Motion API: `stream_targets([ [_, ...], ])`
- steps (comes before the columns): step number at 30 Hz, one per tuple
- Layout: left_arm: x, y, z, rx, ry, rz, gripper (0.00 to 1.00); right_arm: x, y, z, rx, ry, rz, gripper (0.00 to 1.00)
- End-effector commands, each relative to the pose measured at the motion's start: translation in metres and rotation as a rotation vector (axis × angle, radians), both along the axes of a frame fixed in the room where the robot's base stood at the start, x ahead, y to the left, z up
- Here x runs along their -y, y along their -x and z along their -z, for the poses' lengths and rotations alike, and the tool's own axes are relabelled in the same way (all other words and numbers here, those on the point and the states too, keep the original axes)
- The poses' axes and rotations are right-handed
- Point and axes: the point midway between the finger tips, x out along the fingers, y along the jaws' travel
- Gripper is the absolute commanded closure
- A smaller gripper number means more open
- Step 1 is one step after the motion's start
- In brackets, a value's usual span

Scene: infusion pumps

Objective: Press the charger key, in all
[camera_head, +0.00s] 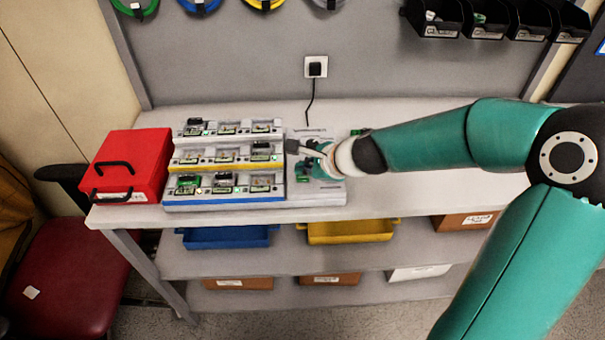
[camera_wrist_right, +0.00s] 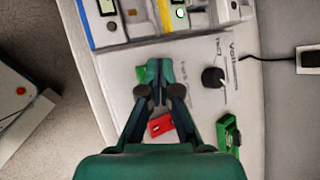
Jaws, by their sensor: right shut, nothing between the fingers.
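My right gripper (camera_head: 304,167) is over a pale grey panel (camera_head: 321,187) at the right of the rack on the bench. In the right wrist view its fingertips (camera_wrist_right: 158,68) are together and empty, above the panel. Whether they touch it cannot be told. A red key-like piece (camera_wrist_right: 161,125) shows between the finger bases. A black knob (camera_wrist_right: 213,78) sits to the right of the fingertips, beside printed lettering. A green piece (camera_wrist_right: 141,73) is partly hidden left of the tips, and a green block (camera_wrist_right: 228,132) lies at the right. My left gripper is not in view.
A three-tier rack (camera_head: 224,200) of small pump units stands left of the panel, with a red case (camera_head: 127,168) further left. A wall socket (camera_head: 316,67) with a black cable is behind. Blue (camera_head: 226,237) and yellow (camera_head: 350,232) trays sit on the shelf below.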

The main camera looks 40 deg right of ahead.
Motion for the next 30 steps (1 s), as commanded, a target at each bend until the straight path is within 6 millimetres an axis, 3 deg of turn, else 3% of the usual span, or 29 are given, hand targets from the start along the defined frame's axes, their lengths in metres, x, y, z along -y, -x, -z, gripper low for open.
stream_targets([
  [14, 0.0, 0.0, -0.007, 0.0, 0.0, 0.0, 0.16, 0.0, 0.0, -0.007, 0.001, 0.0, 0.0, 1.0],
  [30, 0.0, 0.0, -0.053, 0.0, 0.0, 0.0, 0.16, 0.0, 0.0, -0.054, 0.002, 0.0, -0.001, 1.0],
])
